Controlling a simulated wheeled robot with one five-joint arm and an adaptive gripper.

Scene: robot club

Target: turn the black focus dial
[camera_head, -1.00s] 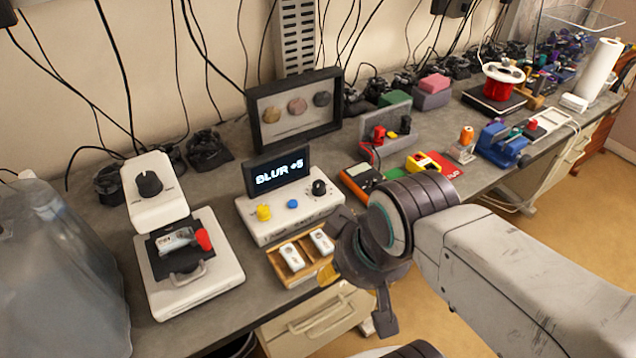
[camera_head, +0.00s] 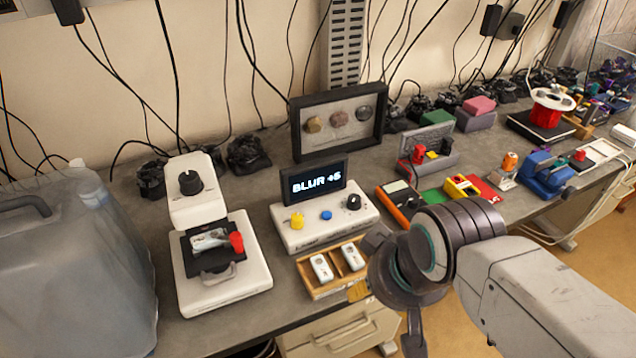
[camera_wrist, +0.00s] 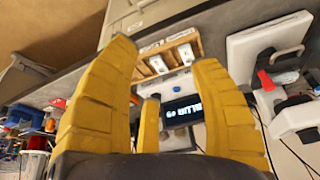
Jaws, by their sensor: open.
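A white console (camera_head: 312,232) stands on the bench below a small screen (camera_head: 319,182) that reads BLUR and a number. A black dial (camera_head: 353,202) sits on its right side, next to a blue button (camera_head: 326,215) and a yellow knob (camera_head: 297,220). Another black dial (camera_head: 190,182) is on the white microscope-like stand (camera_head: 224,292) to the left. I cannot tell which dial is the focus dial. My gripper (camera_wrist: 165,55) is open and empty, its yellow fingers apart in the wrist view. In the head view it is by the bench's front edge, right of the console, its fingers mostly hidden.
A wooden tray (camera_head: 308,288) with two white pieces lies in front of the console. A red knob (camera_head: 237,242) is on the stand. A multimeter (camera_head: 399,203) is right of the console. A large clear jug (camera_head: 75,270) fills the left. A framed display (camera_head: 338,120) stands behind.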

